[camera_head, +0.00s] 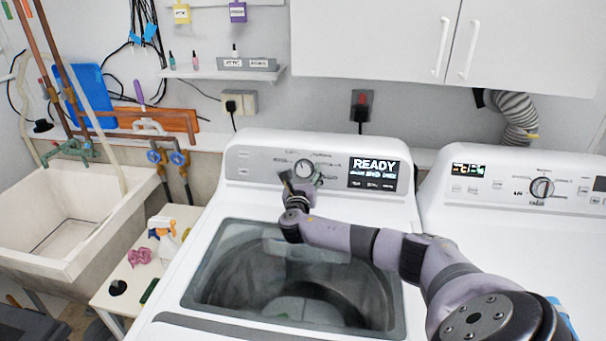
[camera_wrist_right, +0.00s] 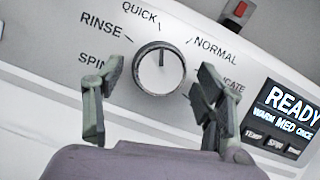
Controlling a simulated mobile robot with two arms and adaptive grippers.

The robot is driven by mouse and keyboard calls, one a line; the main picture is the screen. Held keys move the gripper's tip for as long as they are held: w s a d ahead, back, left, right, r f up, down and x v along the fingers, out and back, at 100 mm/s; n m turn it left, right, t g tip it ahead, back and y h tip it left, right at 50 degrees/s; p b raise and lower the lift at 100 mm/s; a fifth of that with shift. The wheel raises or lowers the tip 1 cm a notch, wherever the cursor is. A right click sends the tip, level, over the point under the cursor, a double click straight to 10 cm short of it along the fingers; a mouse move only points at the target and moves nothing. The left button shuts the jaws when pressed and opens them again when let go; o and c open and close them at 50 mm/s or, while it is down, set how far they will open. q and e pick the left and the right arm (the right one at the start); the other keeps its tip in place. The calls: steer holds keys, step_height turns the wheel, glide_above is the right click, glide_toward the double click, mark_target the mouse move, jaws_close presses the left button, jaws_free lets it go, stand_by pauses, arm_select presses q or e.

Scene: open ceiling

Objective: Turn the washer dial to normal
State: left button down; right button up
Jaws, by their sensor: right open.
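The washer (camera_head: 230,200) has a round silver dial (camera_head: 304,168) on its back panel, left of a lit "READY" display (camera_head: 374,173). In the right wrist view the dial (camera_wrist_right: 158,68) shows clearly, with RINSE and SPIN labels to its left, QUICK above left and NORMAL above right. Its dark mark points nearly straight up, between QUICK and NORMAL. My right gripper (camera_head: 298,186) is just in front of the dial. In the wrist view the right gripper (camera_wrist_right: 158,80) is open, one finger on each side of the dial, with no clear contact. My left gripper is not in view.
A second white machine (camera_head: 500,230) with its own knob (camera_head: 541,188) stands to the right. A sink (camera_head: 70,215) and a small table with a spray bottle (camera_head: 163,240) are at left. White cabinets (camera_head: 380,40) hang above.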

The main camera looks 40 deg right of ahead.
steer(key=shift+c, duration=0.3)
steer(key=c, duration=1.1)
